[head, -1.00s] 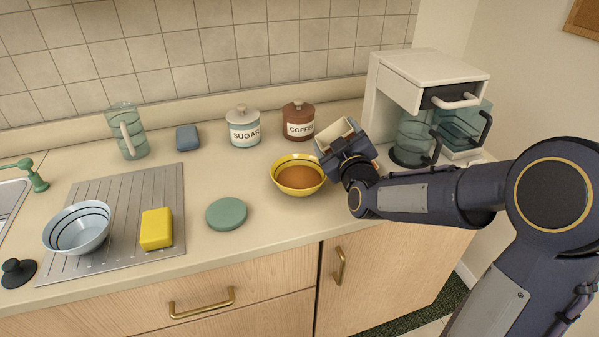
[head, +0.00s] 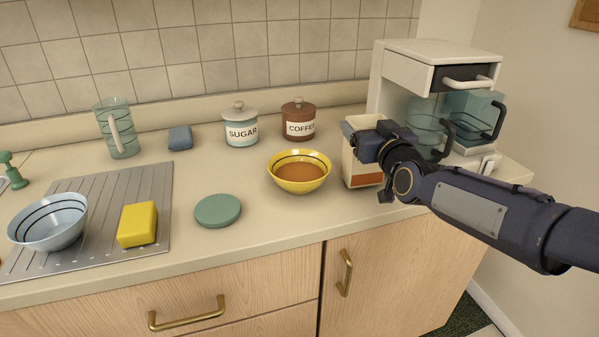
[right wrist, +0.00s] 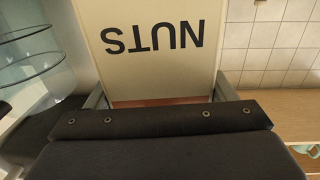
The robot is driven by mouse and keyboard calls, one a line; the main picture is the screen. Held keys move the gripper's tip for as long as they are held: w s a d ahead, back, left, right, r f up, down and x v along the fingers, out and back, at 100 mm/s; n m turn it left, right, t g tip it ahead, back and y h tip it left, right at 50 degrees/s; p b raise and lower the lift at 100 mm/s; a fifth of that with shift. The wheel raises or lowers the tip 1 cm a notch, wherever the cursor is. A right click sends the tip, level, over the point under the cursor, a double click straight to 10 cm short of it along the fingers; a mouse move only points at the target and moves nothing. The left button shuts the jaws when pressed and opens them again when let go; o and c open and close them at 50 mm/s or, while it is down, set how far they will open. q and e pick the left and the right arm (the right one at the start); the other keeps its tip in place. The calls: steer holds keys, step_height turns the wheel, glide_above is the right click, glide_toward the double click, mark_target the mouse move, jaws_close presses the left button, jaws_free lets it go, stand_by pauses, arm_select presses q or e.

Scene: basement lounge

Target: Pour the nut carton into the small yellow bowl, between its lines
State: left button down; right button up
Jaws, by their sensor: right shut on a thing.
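The nut carton (head: 360,172), cream with an orange-brown band low down, stands about upright just right of the small yellow bowl. Its NUTS label shows upside down in the right wrist view (right wrist: 150,38). My right gripper (head: 372,143) is shut on the carton from the right side. I cannot tell whether the carton's base touches the counter. The small yellow bowl (head: 299,186) stands upright on the counter with brown contents inside. A dark line shows on its inner wall above the contents; the other line is not clear. My left gripper is not in view.
A white coffee machine (head: 405,75) with glass jugs stands close behind the carton. Coffee (head: 299,122) and sugar (head: 240,128) jars stand behind the bowl. A green disc (head: 218,211) lies to its left. A blue-grey bowl (head: 47,226) and yellow sponge (head: 137,225) are further left.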

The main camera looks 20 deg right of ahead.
step_height(320, 180, up, 5)
steer(key=p, duration=0.4)
steer(key=shift+r, duration=0.15)
stand_by(0.4)
